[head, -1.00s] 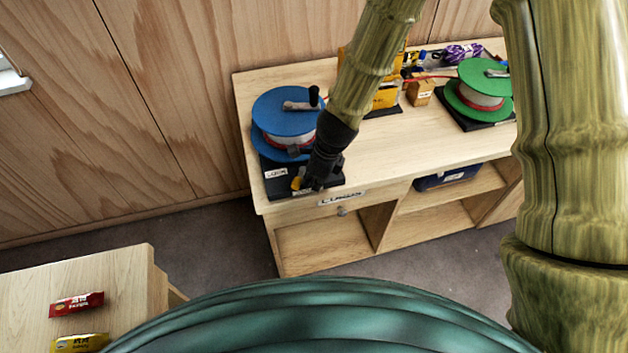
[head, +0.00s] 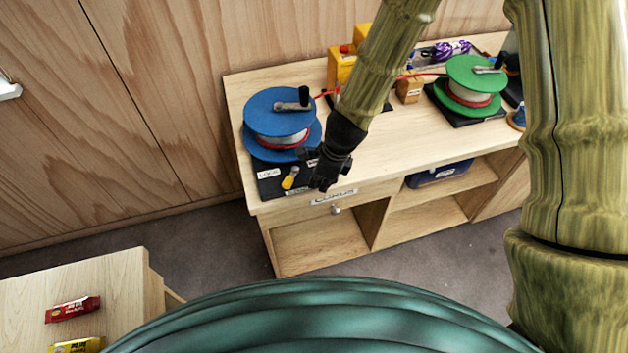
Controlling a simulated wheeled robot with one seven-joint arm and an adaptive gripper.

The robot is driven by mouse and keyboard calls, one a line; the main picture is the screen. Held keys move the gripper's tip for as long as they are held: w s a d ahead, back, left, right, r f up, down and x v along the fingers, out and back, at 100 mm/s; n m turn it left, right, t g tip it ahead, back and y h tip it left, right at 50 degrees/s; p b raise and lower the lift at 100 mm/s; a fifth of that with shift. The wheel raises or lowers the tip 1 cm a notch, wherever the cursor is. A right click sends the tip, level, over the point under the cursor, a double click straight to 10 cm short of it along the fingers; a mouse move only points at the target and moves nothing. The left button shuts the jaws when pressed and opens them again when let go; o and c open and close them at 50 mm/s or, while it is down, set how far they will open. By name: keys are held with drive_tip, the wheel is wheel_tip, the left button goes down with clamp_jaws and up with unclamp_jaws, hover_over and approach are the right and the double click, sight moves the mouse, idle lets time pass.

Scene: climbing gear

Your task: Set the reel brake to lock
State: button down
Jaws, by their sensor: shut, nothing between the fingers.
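The blue reel (head: 272,108) stands on a black base (head: 268,190) at the left end of the wooden bench, with a crank on top. A short yellow brake lever (head: 290,178) sits on the front of that base, just right of the white LOCK label (head: 268,173). It appears to slant down toward the front left. A second label (head: 312,162) to its right is partly covered by my gripper and cannot be read. My gripper (head: 322,186) is shut and empty, right of the lever and apart from it, over the base's front right corner.
A green reel (head: 474,72) stands farther right on the bench (head: 385,140). A yellow box device (head: 343,68) is behind my arm, with a red cord running past it. The bench between the reels is mostly clear.

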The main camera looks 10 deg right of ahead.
drive_tip(key=b+v, duration=0.1)
drive_tip(key=v, duration=0.8)
drive_tip(key=shift+r, duration=0.2)
drive_tip(key=shift+s, duration=0.1)
idle(0.5)
drive_tip(key=s+d+f+n+h+b, duration=0.1)
drive_tip(key=s+d+f+n, duration=0.3)
drive_tip(key=s+f+n, duration=0.3)
drive_tip(key=s+d+f+n+b, duration=0.1)
drive_tip(key=s+d+f+n, duration=0.3)
drive_tip(key=f, duration=1.1)
drive_tip(key=s+d+f+n+g+h+b, duration=0.1)
drive_tip(key=s+d+f+n, duration=0.3)
drive_tip(key=s+f+n, duration=0.6)
drive_tip(key=s+f+b, duration=0.1)
drive_tip(key=s, duration=0.3)
drive_tip(key=shift+d+h, duration=0.3)
drive_tip(key=c, duration=2.1)
unclamp_jaws()
drive_tip(key=shift+s+f+n, duration=0.2)
drive_tip(key=shift+s+n, duration=0.2)
drive_tip(key=o, duration=0.7)
drive_tip(key=shift+s+f, duration=0.1)
drive_tip(key=shift+s, duration=0.05)
drive_tip(key=shift+c, duration=0.2)
